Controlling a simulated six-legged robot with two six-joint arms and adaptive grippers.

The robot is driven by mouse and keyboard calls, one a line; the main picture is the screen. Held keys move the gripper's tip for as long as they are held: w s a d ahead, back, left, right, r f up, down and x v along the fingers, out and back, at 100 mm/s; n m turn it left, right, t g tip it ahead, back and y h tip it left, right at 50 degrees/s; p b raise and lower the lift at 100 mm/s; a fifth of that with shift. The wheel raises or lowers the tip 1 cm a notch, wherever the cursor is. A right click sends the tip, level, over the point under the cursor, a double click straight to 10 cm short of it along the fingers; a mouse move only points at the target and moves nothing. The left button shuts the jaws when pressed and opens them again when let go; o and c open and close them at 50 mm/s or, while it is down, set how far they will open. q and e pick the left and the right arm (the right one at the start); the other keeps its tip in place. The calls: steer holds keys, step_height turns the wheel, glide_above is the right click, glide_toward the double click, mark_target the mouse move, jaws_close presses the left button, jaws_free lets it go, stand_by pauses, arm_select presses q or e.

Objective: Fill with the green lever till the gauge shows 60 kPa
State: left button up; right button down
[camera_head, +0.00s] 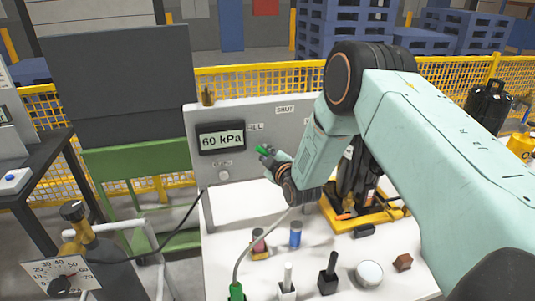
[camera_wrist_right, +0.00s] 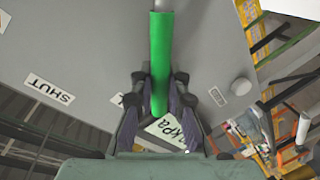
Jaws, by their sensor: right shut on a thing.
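The gauge (camera_head: 221,139) on the grey panel reads 60 kPa in the head view. My right gripper (camera_head: 272,160) is at the panel just right of the gauge, shut on the green lever (camera_head: 264,150). In the wrist view the lever (camera_wrist_right: 160,60) runs between the two dark fingers (camera_wrist_right: 160,95). A SHUT label (camera_head: 285,109) is above the lever, and a partly hidden label (camera_head: 256,127) is beside the gauge. My left gripper is not in view.
A white round knob (camera_head: 224,175) is below the gauge. A blue can (camera_head: 295,234), a white lever (camera_head: 287,279), a black lever (camera_head: 328,273) and a white dome (camera_head: 369,272) stand on the white top. A cylinder with a dial (camera_head: 62,277) is at lower left.

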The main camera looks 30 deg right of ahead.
steer(key=shift+a, duration=0.1)
steer(key=c, duration=1.8)
jaws_free()
steer(key=o, duration=0.5)
steer(key=shift+s+a+r, duration=0.1)
steer(key=shift+r, duration=0.1)
steer(key=shift+f, duration=0.15)
steer(key=s, duration=0.4)
steer(key=s+r, duration=0.1)
steer(key=s, duration=0.3)
steer(key=s+a+r, duration=0.1)
steer(key=s, duration=0.2)
steer(key=shift+s, duration=0.4)
steer(key=shift+w+f, duration=0.1)
